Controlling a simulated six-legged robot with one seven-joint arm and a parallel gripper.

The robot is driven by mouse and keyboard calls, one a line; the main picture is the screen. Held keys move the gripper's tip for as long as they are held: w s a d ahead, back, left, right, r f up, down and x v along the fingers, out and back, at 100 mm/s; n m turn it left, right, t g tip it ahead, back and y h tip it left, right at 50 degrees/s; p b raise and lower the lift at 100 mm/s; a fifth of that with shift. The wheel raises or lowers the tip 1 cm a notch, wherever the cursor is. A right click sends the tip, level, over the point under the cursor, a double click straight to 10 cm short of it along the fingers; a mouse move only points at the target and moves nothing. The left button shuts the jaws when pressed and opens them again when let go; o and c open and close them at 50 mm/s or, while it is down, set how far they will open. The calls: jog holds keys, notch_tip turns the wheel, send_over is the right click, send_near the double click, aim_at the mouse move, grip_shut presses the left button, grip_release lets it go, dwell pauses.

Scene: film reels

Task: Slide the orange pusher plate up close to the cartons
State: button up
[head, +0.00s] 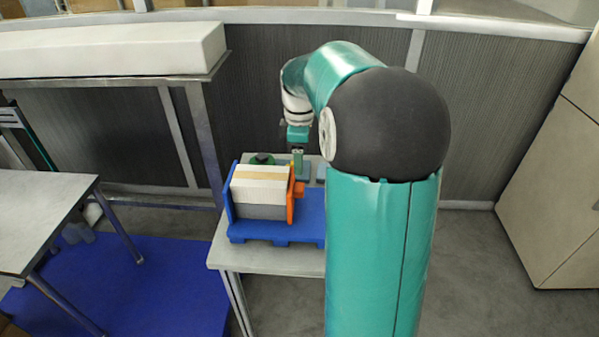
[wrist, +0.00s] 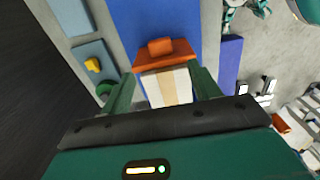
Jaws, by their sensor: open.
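The orange pusher plate (head: 293,196) stands upright on the blue tray (head: 272,231), at the right side of the cartons (head: 260,185). The cartons are pale with a tan stripe, in a row against the tray's blue left wall. Any gap between plate and cartons is too small to tell. The plate (wrist: 167,55) with its orange knob also shows in the wrist view, directly beyond the cartons (wrist: 166,87). My gripper (wrist: 160,70) is open, its green fingers apart on either side of the cartons in that view. In the head view my gripper (head: 298,163) appears near the plate's far end; contact cannot be told.
The tray sits on a light table (head: 228,254). A green round object (head: 262,159) is behind the cartons. Grey-blue pads, one with a yellow piece (wrist: 92,64), lie beside the tray. The blue tray floor right of the plate is clear. My arm hides the table's right side.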

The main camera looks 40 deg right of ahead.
notch_tip(320, 180, up, 4)
jog(key=shift+r, duration=0.2)
dwell(0.4)
jog(key=s+a+r+m+t+h, duration=0.1)
jog(key=s+a+r+m, duration=0.1)
jog(key=s+a, duration=0.35)
jog(key=s+a+r+m+t, duration=0.1)
jog(key=s+a+r+m, duration=0.1)
jog(key=a, duration=0.6)
jog(key=s+a+f+m+t, duration=0.1)
jog(key=s+a+m, duration=0.2)
jog(key=s+a, duration=0.2)
jog(key=s+a+f+m+t+y, duration=0.1)
jog(key=s+a+f+m+t, duration=0.1)
jog(key=s+a, duration=0.3)
jog(key=shift+s+m+t, duration=0.3)
jog(key=shift+s+m, duration=0.3)
jog(key=shift+s, duration=0.35)
